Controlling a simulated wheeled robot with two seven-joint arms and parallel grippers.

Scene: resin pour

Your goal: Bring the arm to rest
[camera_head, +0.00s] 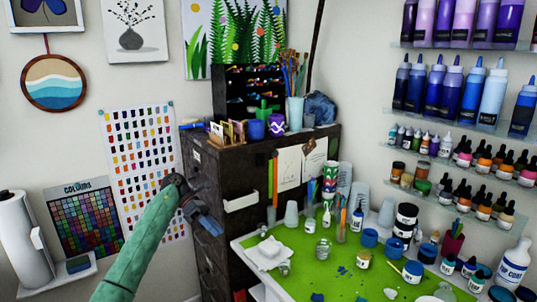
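My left arm (140,248) comes in from the lower left in a green sleeve. Its dark gripper (203,217) is raised in front of the dark cabinet's left side, to the left of the green-topped table. The gripper is small and dark against the cabinet, so I cannot tell whether its fingers are open or shut. I see no clear object held in it. My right gripper is not in view.
A green-topped table (325,262) holds cups, jars and bottles. The dark cabinet (250,168) stands behind it. Shelves (465,118) of bottles line the right wall. A paper roll (22,245) stands at the far left.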

